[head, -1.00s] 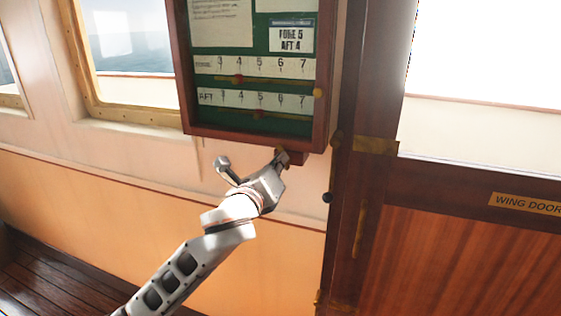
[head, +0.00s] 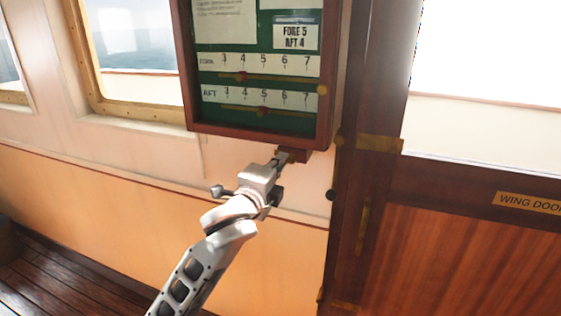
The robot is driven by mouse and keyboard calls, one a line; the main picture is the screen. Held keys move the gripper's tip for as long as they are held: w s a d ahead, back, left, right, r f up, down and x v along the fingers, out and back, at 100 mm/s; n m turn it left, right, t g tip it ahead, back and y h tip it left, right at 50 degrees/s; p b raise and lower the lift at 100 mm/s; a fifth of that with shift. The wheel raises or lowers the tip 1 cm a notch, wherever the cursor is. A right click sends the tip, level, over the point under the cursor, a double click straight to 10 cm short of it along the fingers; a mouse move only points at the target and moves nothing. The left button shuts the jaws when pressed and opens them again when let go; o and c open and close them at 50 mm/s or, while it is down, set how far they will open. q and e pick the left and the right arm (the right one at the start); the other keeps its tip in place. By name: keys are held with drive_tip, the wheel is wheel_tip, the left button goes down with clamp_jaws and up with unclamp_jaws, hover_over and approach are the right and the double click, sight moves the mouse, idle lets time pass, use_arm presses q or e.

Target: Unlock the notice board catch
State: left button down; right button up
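The notice board (head: 238,135) hangs on the wall at top centre in the head view, with a dark red wooden frame and green backing. Its catch (head: 303,155) looks like a small dark reddish-brown block with a brassy part, under the lower right corner of the frame. My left gripper (head: 284,158) reaches up from below, its fingertips at the left side of the catch. The fingertips and catch overlap in the picture, so I cannot tell whether the fingers are closed on it. My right gripper is not in view.
A dark wooden door post (head: 372,110) stands close to the right of the board, with the wing door (head: 470,262) beyond it. A window (head: 135,50) is on the left. The wall (head: 90,185) below the board is clear apart from my arm.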

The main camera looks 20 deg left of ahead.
use_arm(q)
drive_tip(key=shift+f+n, duration=0.1)
drive_tip(key=shift+n, duration=0.4)
drive_tip(key=c, duration=2.3)
unclamp_jaws()
drive_tip(key=shift+s, duration=0.1)
drive_tip(key=s, duration=1.2)
drive_tip(key=shift+a, duration=0.2)
drive_tip(key=shift+w, duration=0.1)
